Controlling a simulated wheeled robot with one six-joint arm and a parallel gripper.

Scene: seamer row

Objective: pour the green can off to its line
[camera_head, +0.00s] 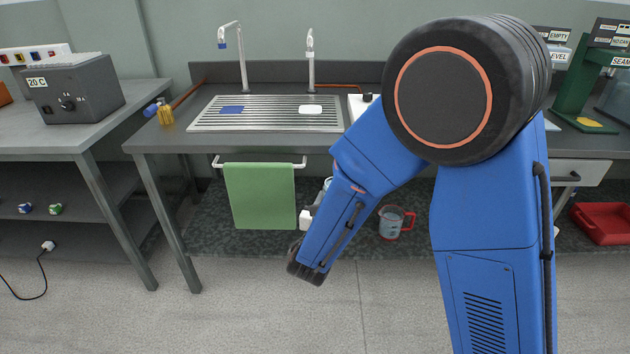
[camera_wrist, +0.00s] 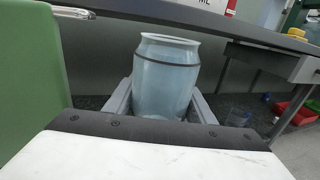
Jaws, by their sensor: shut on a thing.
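In the wrist view a pale blue-grey can (camera_wrist: 165,82) stands nearly upright between the jaws of my gripper (camera_wrist: 162,100), which is shut on it. A dark line runs around the can just below its rim. The can does not look green here, and its contents are hidden. In the head view my forearm hides most of the gripper; a sliver of the can (camera_head: 327,183) shows behind it, in front of the sink bench and right of the green towel.
A green towel (camera_head: 260,197) hangs from the bench rail, close on the left in the wrist view. A draining rack (camera_head: 262,122) lies on the bench (camera_head: 170,143) before two taps. A red-handled jug (camera_head: 391,223) stands below. A red tray (camera_head: 603,222) is at right.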

